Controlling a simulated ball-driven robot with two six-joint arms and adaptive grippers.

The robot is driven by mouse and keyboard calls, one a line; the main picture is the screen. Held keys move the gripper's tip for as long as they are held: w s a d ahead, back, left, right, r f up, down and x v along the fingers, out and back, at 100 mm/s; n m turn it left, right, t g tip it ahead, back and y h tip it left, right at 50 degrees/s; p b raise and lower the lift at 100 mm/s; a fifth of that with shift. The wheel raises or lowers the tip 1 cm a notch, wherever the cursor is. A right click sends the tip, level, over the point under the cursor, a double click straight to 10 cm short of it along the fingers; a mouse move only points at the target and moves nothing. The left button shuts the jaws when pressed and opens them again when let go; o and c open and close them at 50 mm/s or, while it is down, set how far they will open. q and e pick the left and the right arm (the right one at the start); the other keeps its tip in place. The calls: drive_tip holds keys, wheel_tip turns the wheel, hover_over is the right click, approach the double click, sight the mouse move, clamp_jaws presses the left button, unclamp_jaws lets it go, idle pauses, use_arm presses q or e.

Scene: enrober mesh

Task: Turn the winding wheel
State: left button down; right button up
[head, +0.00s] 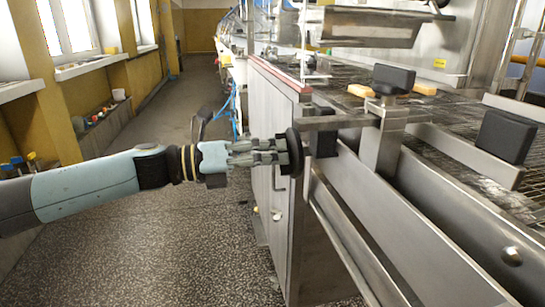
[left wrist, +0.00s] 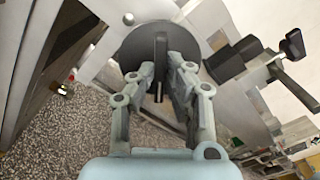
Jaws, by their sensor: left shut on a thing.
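The winding wheel (head: 295,152) is a dark round disc on the side of the steel machine, seen nearly edge-on in the head view. In the left wrist view the wheel (left wrist: 136,46) faces me, with a raised dark bar (left wrist: 160,62) across its middle. My left gripper (head: 284,152) reaches it from the left. In the left wrist view its fingers (left wrist: 163,75) lie on both sides of the bar, shut on it. The fingertips hide part of the disc. My right gripper is not in view.
The steel conveyor frame (head: 350,180) and its mesh belt (head: 460,115) fill the right side. Black clamp knobs (head: 393,79) stand above the frame. Orange-tan pieces (head: 361,91) lie on the mesh. The speckled floor (head: 150,245) is clear at left.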

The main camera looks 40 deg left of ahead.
use_arm(q)
drive_tip(key=shift+f+m, duration=0.15)
drive_tip(key=shift+m, duration=1.05)
drive_tip(key=c, duration=1.4)
unclamp_jaws()
drive_tip(key=shift+o, duration=0.2)
drive_tip(key=v, duration=1.2)
